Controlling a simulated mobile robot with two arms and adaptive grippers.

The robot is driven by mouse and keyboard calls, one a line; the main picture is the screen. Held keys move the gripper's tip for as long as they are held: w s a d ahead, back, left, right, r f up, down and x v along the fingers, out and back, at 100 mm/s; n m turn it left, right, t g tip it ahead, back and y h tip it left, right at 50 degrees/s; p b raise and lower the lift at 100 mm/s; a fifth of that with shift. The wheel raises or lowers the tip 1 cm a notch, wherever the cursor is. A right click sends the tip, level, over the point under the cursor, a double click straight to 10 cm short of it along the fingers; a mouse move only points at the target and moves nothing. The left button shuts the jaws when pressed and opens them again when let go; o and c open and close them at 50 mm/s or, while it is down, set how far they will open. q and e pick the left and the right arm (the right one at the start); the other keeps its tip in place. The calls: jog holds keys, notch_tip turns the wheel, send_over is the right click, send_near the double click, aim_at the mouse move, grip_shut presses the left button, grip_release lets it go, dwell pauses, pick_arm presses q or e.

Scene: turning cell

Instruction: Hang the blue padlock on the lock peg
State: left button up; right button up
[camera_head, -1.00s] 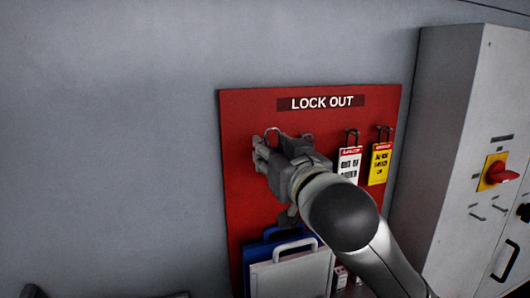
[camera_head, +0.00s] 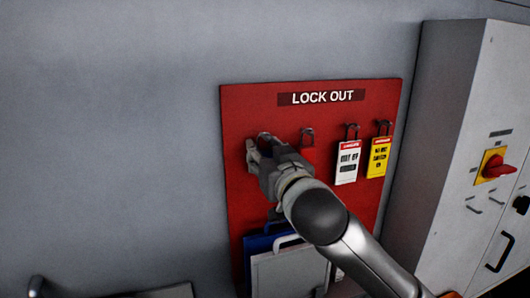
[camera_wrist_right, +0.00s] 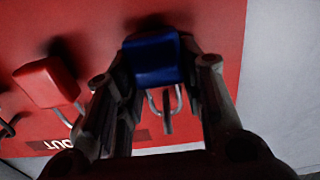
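The blue padlock (camera_wrist_right: 152,62) shows in the right wrist view between the two fingers of my right gripper (camera_wrist_right: 155,75), which touch its sides. The same gripper (camera_head: 262,155) is at the upper left of the red LOCK OUT board (camera_head: 240,205) in the head view and hides the blue padlock there. The padlock's metal shackle (camera_wrist_right: 178,100) points towards the board's lettering. A lock peg (camera_wrist_right: 167,112) shows inside the shackle's outline; I cannot tell whether the shackle rests on it. My left gripper is not in view.
A red padlock (camera_head: 308,155) hangs just right of my gripper. A white tag (camera_head: 347,162) and a yellow tag (camera_head: 379,158) hang further right. Blue (camera_head: 258,248) and white (camera_head: 285,272) holders are below. A grey cabinet (camera_head: 465,130) stands right; the wall at left is clear.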

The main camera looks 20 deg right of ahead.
jog(key=o, duration=0.3)
jog(key=shift+s+b, duration=0.15)
jog(key=shift+b, duration=0.15)
jog(key=s+b, duration=0.2)
jog(key=s, duration=0.1)
jog(key=s+b, duration=0.3)
jog(key=s, duration=0.1)
jog(key=s+b, duration=0.2)
jog(key=s, duration=0.1)
jog(key=shift+s+d+f+b, duration=0.2)
jog(key=shift+s+f+b, duration=0.05)
jog(key=shift+b, duration=0.05)
